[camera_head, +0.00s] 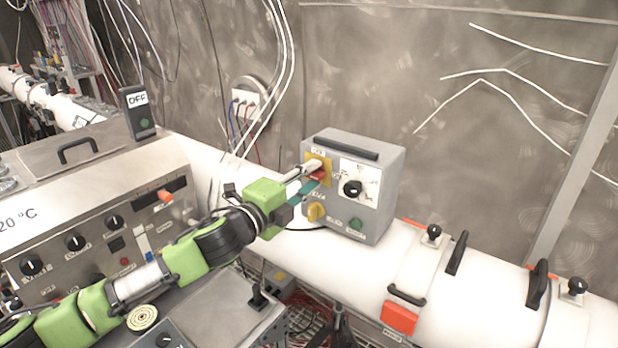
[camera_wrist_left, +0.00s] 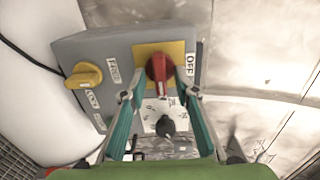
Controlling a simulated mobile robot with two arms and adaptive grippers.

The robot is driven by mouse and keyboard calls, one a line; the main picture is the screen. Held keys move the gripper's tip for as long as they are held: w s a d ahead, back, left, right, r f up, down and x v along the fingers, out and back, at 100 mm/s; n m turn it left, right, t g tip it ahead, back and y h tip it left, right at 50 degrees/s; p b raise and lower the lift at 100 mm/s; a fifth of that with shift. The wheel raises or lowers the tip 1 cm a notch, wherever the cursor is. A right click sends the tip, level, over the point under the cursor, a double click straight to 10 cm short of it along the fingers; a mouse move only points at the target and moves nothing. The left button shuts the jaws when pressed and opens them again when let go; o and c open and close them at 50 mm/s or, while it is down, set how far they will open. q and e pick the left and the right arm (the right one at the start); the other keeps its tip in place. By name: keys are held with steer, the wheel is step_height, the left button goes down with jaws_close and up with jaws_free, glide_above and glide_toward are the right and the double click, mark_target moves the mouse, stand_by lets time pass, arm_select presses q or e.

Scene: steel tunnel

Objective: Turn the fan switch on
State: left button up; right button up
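A grey control box (camera_head: 372,222) stands on the white pipe. It carries a red rotary switch (camera_head: 318,174) on a yellow plate, clear in the left wrist view (camera_wrist_left: 159,68); an OFF label (camera_wrist_left: 191,65) is beside it. Which control is the fan switch I cannot read. My left gripper (camera_head: 306,179) is at the box face, its teal-padded fingers on either side of the red switch. In the left wrist view (camera_wrist_left: 160,75) the fingers look apart, with narrow gaps beside the red handle; contact is not clear. My right gripper is not in view.
A large control panel (camera_head: 100,240) lies left, under my left arm. Black handles (camera_head: 457,253) stand on the pipe at right. The wall behind has cables.

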arm_select(q)
steer(key=shift+s+a, duration=0.1)
steer(key=v, duration=1.1)
steer(key=shift+s+a, duration=0.15)
steer(key=shift+s, duration=0.15)
